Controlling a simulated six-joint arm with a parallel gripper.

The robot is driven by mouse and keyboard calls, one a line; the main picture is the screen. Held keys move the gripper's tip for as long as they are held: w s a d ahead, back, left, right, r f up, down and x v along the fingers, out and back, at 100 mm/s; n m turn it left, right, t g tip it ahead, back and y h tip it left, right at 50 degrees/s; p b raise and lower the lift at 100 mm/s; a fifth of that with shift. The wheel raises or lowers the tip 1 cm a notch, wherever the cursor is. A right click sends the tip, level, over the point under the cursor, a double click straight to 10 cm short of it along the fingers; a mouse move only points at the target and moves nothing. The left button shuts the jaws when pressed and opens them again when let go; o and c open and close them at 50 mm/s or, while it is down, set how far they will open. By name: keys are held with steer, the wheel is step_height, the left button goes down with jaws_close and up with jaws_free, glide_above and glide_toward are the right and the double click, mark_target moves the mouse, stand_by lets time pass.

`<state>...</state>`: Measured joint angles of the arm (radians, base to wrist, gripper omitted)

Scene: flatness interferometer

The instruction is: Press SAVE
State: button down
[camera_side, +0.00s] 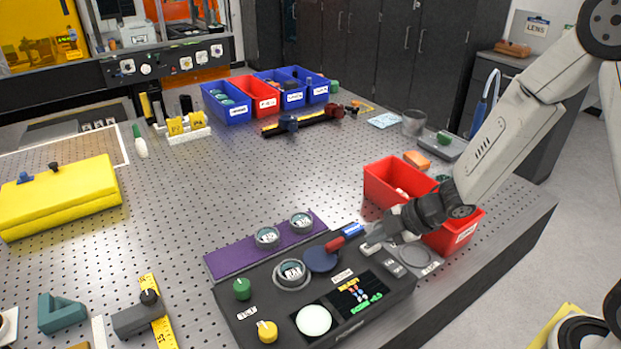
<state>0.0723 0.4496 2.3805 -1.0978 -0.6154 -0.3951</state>
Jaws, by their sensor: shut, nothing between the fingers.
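A dark control box (325,287) stands at the front of the perforated bench. On its top are a lit screen (358,294), a round white disc (313,320), a green knob (242,288) and a yellow knob (267,331). Small grey labelled keys (394,267) sit at its right end, but their lettering is too small to read, so I cannot tell which is SAVE. My gripper (369,248) is shut and empty. It reaches in from the right, low over the box's back right part. I cannot tell whether its tips touch anything.
A red bin (459,238) stands close behind my gripper. A yellow case (62,196) is at the far left. The bench middle (240,190) is clear.

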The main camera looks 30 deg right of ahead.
mark_target(375, 245)
steer(key=shift+f, duration=0.2)
steer(key=shift+r, duration=0.2)
stand_by(0.4)
steer(key=shift+r, duration=0.7)
steer(key=shift+r, duration=2.5)
steer(key=shift+d, duration=0.1)
